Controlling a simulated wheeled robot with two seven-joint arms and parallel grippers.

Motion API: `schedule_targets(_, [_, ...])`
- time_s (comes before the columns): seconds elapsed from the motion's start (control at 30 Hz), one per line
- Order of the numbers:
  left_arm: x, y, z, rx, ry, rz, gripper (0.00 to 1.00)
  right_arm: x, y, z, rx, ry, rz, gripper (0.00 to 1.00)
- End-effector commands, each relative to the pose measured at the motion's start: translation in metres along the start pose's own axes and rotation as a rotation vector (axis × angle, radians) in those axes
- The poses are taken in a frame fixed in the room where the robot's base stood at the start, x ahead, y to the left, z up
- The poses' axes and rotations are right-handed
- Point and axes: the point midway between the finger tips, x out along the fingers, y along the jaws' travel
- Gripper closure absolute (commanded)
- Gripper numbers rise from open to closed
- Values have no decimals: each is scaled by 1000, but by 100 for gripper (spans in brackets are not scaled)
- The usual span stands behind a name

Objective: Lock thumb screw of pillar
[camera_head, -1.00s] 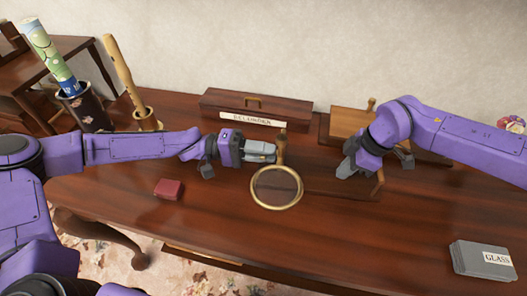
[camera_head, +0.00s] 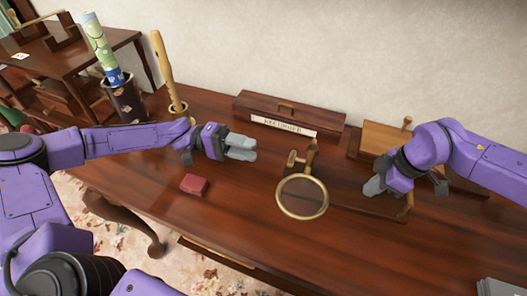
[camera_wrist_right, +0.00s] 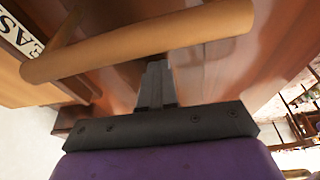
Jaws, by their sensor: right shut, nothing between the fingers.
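A wooden pillar (camera_head: 311,154) stands on the desk, with a round brass-rimmed magnifying lens (camera_head: 302,197) in front of it. A wooden thumb screw (camera_head: 293,158) sticks out of the pillar's left side. My left gripper (camera_head: 250,148) is left of the thumb screw, apart from it and empty. Its two fingers lie close together; whether they touch is unclear. My right gripper (camera_head: 371,189) is right of the pillar, beside the wooden stand. In the right wrist view its fingers (camera_wrist_right: 157,68) are shut and empty, with a wooden rod (camera_wrist_right: 140,43) crossing close by.
A long wooden box with a label (camera_head: 290,112) lies behind the pillar. A wooden stand (camera_head: 385,140) is at the right. A small red box (camera_head: 194,185) lies on the desk (camera_head: 240,210) at the left. A scroll holder (camera_head: 125,100) and a wooden flute (camera_head: 166,70) stand further left.

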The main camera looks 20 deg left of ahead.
Motion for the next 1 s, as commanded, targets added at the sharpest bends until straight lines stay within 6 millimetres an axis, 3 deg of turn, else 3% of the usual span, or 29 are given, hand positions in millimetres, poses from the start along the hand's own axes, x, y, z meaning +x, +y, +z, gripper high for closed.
schedule_targets(0.47, [-2, 1, 0, 0, 0, 0, 62, 1, -1, 1, 2, -3, -4, 100])
schedule_targets(1.0, [-2, 41, -1, 0, 0, 0, 62, -49, 0, -15, 0, 0, 0, 100])
